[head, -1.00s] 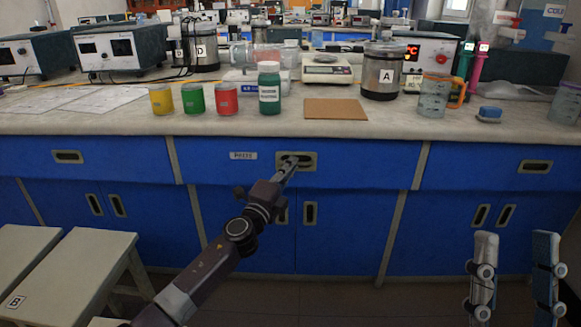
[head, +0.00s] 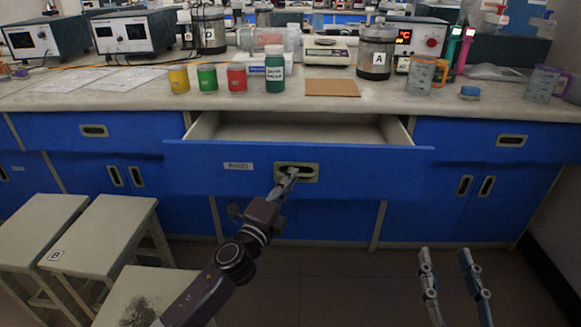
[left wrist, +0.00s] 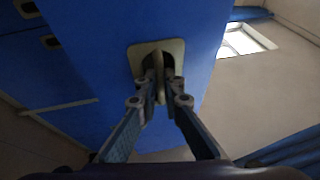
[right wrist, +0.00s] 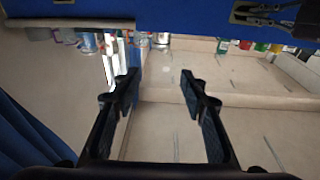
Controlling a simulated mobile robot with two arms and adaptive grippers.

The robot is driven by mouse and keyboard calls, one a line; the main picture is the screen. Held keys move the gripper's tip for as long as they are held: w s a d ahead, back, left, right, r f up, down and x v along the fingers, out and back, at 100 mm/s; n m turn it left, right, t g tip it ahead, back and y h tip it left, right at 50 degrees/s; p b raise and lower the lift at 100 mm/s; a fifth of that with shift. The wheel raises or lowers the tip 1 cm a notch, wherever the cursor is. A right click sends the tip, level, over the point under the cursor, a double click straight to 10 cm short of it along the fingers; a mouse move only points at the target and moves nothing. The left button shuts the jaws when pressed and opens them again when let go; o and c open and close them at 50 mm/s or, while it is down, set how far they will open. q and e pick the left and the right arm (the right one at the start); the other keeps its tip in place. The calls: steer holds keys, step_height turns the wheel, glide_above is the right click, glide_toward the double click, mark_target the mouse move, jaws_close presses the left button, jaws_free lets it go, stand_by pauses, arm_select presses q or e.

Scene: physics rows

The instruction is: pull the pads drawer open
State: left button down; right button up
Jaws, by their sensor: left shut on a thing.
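The pads drawer (head: 380,170) is the blue middle drawer under the bench, with a small white label (head: 238,166) on its front. It stands pulled out, and its pale inside shows behind the front. My left gripper (head: 288,175) is shut on the drawer's recessed handle (head: 310,172). In the left wrist view the fingers (left wrist: 160,88) are closed at the handle plate (left wrist: 136,54). My right gripper (head: 447,252) is open and empty, low at the right and apart from the drawer. Its spread fingers also show in the right wrist view (right wrist: 160,80).
Pale stools (head: 115,222) stand at the lower left near my left arm. Yellow, green and red cans (head: 207,78), a green bottle (head: 275,72) and a brown board (head: 332,87) stand on the bench above the drawer. The floor before the right cabinet is clear.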

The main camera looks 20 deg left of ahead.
arm_select(q)
steer(key=s+d, duration=0.2)
steer(key=s, duration=0.5)
steer(key=shift+p, duration=0.4)
arm_select(e)
steer(key=f, duration=0.1)
steer(key=f+g, duration=0.1)
steer(key=f, duration=0.1)
steer(key=f+g, duration=0.1)
steer(key=f, duration=0.1)
steer(key=shift+s+d+h, duration=0.15)
steer(key=shift+d+h, duration=0.2)
steer(key=shift+h, duration=0.05)
arm_select(q)
steer(key=shift+s, duration=0.1)
steer(key=c, duration=2.3)
jaws_free()
steer(key=shift+c, duration=0.2)
steer(key=v, duration=1.2)
